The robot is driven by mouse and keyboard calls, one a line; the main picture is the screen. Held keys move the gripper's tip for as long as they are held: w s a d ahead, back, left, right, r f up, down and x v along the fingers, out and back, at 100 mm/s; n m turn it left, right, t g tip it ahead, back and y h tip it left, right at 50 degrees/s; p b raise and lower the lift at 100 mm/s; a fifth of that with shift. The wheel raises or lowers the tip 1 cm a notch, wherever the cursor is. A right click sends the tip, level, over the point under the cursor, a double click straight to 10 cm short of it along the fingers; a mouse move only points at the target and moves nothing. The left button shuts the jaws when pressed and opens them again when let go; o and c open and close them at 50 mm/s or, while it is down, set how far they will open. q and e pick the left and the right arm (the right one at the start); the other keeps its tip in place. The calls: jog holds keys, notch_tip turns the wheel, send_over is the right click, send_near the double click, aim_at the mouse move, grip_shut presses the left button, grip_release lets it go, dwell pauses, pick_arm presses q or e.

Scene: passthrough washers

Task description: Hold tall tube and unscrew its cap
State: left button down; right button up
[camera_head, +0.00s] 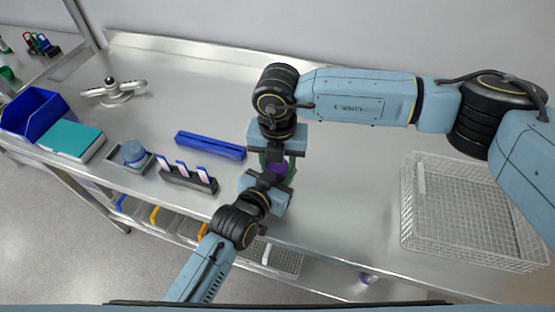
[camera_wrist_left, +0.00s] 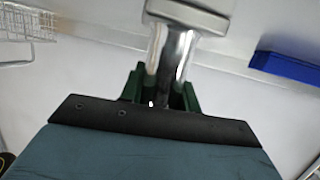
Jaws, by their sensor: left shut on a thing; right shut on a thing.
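My left gripper (camera_head: 266,190) reaches in from the bottom, and my right gripper (camera_head: 277,158) comes down above the same spot, so the two nearly meet over the table. Between them a purple part (camera_head: 278,168), which looks like the tube's cap, shows partly. Both grippers are shut, the left on the tube and the right apparently on the cap. The grippers hide most of the tube in the head view. In the left wrist view a shiny cylinder (camera_wrist_left: 175,58), apparently the tube, stands between the green fingers of my left gripper (camera_wrist_left: 164,92).
A blue bar-shaped rack (camera_head: 210,146) and a dark rack with several slides (camera_head: 188,178) lie left of the grippers. A wire basket (camera_head: 410,232) stands at the right. A teal box (camera_head: 72,137), a blue bin (camera_head: 36,112) and a metal rotor (camera_head: 113,92) are farther left.

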jog(key=o, duration=1.1)
notch_tip(320, 180, up, 4)
jog(key=shift+r, duration=0.2)
jog(key=shift+c, duration=0.3)
jog(key=r+m, duration=0.1)
jog(key=m, duration=0.2)
jog(key=shift+r, duration=0.4)
jog(key=shift+c, duration=0.2)
jog(key=m, duration=0.1)
jog(key=r+m, duration=0.1)
jog(key=m, duration=0.1)
jog(key=shift+r+m, duration=0.3)
jog(key=shift+f, duration=3.95)
jog(key=shift+c, duration=0.4)
